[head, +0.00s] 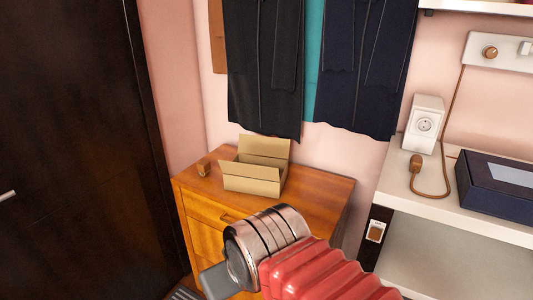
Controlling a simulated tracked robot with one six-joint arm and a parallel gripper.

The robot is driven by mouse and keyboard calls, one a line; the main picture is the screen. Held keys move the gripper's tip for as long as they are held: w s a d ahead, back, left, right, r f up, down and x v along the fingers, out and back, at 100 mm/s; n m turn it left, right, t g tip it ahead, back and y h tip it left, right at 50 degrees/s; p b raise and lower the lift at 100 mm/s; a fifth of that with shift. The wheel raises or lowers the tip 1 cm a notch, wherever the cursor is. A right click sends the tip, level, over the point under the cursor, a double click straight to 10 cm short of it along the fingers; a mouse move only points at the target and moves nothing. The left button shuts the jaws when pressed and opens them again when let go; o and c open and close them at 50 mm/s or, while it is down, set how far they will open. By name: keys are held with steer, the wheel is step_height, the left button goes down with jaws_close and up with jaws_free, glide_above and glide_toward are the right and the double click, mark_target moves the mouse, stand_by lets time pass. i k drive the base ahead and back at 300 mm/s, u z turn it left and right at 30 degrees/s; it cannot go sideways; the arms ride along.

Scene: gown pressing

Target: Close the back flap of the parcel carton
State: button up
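The parcel carton (283,178) is a small tan box on top of a wooden chest of drawers (325,190), and its top is open. Its back flap (264,146) stands up, leaning slightly back toward the wall. A front flap (249,185) hangs outward over the near side. The side flaps are too small to make out clearly. My gripper (215,281) is low in the picture, nearer the camera than the carton and apart from it. Only a grey part of it shows beyond a silver ring; its fingertips are not clear, so I cannot tell its opening.
A small brown object (204,167) stands left of the carton. Dark garments (265,70) hang on the wall close behind and above it. A dark door (75,130) fills the left.

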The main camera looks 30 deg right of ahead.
mark_target(258, 145)
steer(key=z, duration=0.05)
steer(key=i, duration=1)
steer(key=u, duration=0.05)
